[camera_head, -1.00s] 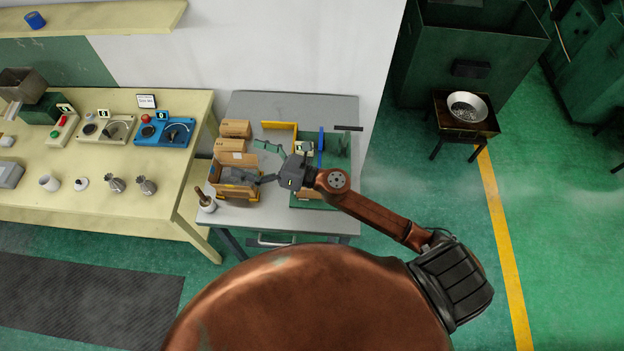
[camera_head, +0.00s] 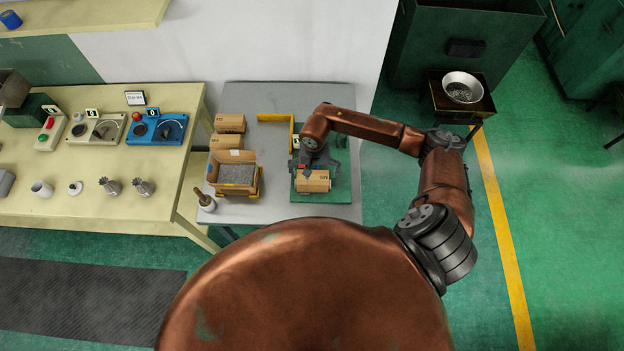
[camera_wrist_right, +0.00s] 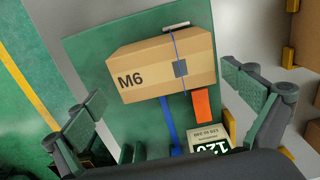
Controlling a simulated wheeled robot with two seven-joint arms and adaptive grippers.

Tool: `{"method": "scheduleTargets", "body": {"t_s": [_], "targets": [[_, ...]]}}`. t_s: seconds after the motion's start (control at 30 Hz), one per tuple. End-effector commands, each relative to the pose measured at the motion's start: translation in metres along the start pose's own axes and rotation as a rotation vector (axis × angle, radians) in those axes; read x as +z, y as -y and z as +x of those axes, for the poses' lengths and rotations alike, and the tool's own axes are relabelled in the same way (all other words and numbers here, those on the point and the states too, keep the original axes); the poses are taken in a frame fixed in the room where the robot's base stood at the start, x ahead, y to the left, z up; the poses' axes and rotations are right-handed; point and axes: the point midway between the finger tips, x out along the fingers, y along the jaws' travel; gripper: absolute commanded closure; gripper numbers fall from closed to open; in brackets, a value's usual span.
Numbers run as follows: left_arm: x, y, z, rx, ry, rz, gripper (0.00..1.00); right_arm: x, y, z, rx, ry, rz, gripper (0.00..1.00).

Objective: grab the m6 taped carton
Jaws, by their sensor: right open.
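In the head view the carton (camera_head: 313,181) sits near the front of the green plate. My right gripper (camera_head: 318,165) is above the carton from behind. In the right wrist view its open fingers (camera_wrist_right: 166,100) stand apart, one toward each end of the carton, with nothing held. Whether they touch it cannot be told. My left gripper is not in view.
A small numbered display (camera_wrist_right: 207,139), an orange block (camera_wrist_right: 201,106) and a blue bar (camera_wrist_right: 168,128) are close to the carton. An open carton of grey contents (camera_head: 236,172) stands left, with closed cartons (camera_head: 229,123) behind. A yellow bracket (camera_head: 274,117) stands at the table's back.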

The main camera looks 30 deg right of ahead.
Motion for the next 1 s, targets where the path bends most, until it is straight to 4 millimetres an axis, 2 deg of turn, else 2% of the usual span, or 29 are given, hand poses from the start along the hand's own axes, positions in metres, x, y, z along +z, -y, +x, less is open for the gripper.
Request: {"method": "scheduleTargets", "body": {"t_s": [0.2,0.33,0.63,1.0], "targets": [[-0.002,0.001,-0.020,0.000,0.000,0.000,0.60,0.011,0.006,0.026,-0.002,0.007,0.002,0.00],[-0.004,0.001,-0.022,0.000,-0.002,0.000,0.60,0.009,0.007,0.043,-0.004,0.003,0.001,0.00],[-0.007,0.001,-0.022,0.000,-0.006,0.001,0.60,0.008,0.007,0.050,-0.003,0.001,-0.003,0.00],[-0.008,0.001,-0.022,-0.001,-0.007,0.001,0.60,0.008,0.008,0.050,-0.003,0.001,-0.003,0.25]]}}
